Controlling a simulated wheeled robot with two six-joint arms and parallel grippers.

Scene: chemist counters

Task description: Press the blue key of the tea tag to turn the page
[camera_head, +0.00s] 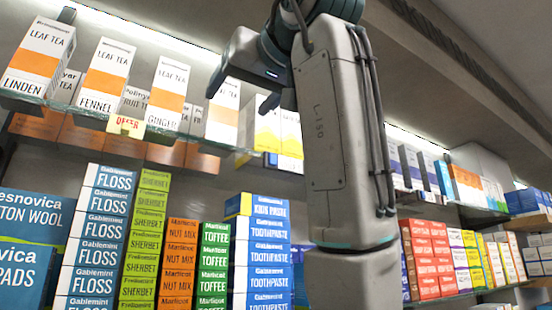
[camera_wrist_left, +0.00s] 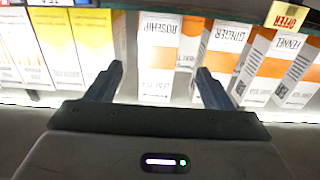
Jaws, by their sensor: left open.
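My left gripper (camera_head: 242,94) is open and empty in front of the upper tea shelf. Its two fingers show spread in the left wrist view (camera_wrist_left: 157,85), with an upside-down ROSEHIP box (camera_wrist_left: 160,60) framed between them. A pale tag (camera_head: 290,164) with a blue key (camera_head: 271,160) at its left appears on the shelf edge below the yellow boxes. My left arm covers what lies right of it. In the left wrist view the tag (camera_wrist_left: 50,2) and blue key (camera_wrist_left: 82,3) are cut off at the top edge, left of the fingers. The tag's page cannot be read. My right gripper is not in view.
Leaf tea boxes (camera_head: 102,80) line the upper shelf at left, above a yellow OFFER card (camera_head: 126,126). Below stand stacks of floss (camera_head: 100,230), sherbet (camera_head: 146,230) and toothpaste (camera_head: 262,255). More boxes (camera_head: 430,255) fill the shelves at right.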

